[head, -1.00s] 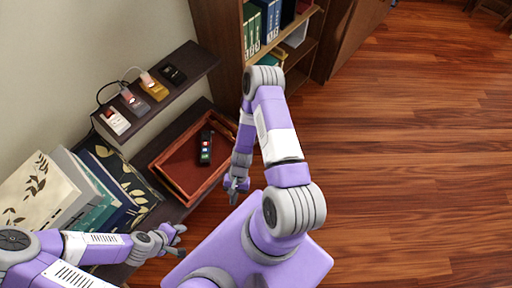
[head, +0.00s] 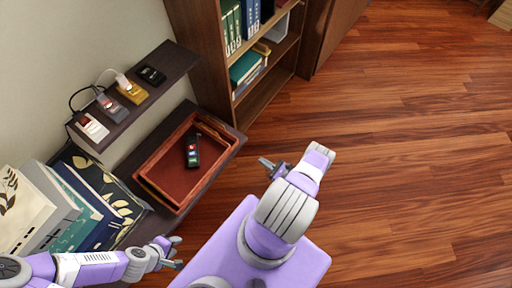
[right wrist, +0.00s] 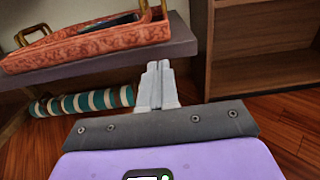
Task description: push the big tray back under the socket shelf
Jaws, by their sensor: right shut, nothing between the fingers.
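The big tray (head: 172,172) is reddish brown with raised walls. It lies on the dark lower board, in front of and below the socket shelf (head: 178,62), with its front rim near the board's front edge. A dark handheld device with coloured buttons (head: 192,150) lies in it. The right wrist view shows the tray's patterned orange-red wall (right wrist: 90,42) and gold handles. My right gripper (head: 266,164) is shut and empty, out in front of the board and apart from the tray; its closed fingers show in the wrist view (right wrist: 158,66). My left gripper (head: 177,252) is open and empty, near the books.
Several chargers, including a yellow one (head: 131,92), stand on the socket shelf. Books and binders (head: 75,215) stand left of the tray. A bookcase (head: 262,95) rises beyond it. A striped roll (right wrist: 85,102) lies under the board. The wooden floor to the right is clear.

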